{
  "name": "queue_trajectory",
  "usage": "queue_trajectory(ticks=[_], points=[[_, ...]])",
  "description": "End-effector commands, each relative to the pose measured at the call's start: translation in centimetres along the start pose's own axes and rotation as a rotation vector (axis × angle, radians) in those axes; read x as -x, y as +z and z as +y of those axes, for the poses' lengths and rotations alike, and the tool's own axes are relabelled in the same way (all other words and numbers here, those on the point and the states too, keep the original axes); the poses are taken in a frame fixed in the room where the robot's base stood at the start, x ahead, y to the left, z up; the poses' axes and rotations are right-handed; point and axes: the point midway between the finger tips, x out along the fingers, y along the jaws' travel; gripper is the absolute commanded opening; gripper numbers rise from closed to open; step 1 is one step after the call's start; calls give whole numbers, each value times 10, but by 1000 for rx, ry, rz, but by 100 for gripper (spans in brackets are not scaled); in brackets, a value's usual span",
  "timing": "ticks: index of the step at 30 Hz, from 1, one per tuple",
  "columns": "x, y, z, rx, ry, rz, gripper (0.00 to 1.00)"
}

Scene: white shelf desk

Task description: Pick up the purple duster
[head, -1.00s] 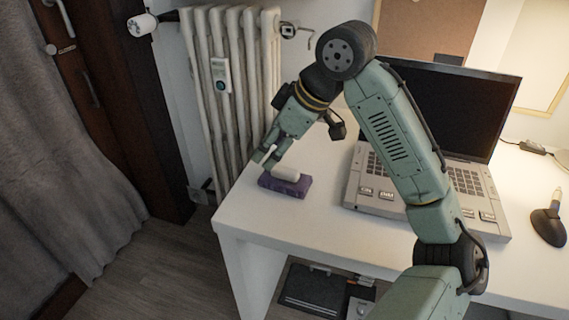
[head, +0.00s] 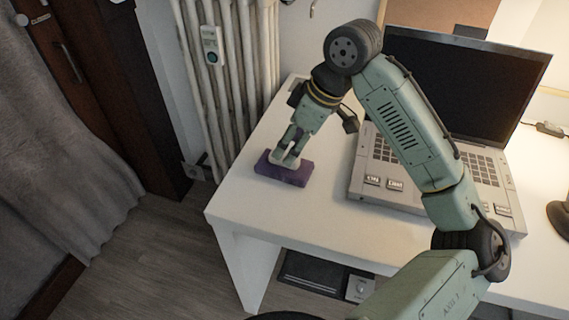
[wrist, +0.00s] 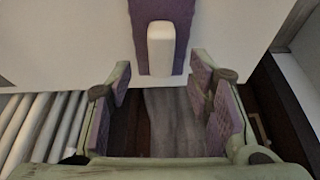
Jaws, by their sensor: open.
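The purple duster (head: 297,178) lies flat on the white desk near its left end, with a pale handle block on top. In the wrist view the purple duster (wrist: 182,12) is at the top centre, and its white handle (wrist: 161,48) points toward my gripper. My gripper (head: 287,159) is at the duster in the head view, its fingers hiding part of the handle. In the wrist view my gripper (wrist: 165,105) has its fingers spread wide, with nothing between them; the handle's near end lies just beyond the fingertips, roughly centred.
The white desk (head: 240,207) has an open laptop (head: 372,165) to the right of the duster. A radiator (head: 240,80) stands behind the desk's left edge. A dark device (head: 318,274) lies on the lower shelf. The desk's front left corner is bare.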

Motion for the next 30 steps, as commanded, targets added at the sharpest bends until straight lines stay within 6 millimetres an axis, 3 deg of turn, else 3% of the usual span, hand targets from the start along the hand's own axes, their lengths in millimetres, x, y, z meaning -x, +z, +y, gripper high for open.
queue_trajectory(ticks=[6,15,30], points=[[-30,3,-2,-1,-2,0,47],[-35,3,-2,-1,0,1,47],[-35,3,-2,-1,0,1,13]])
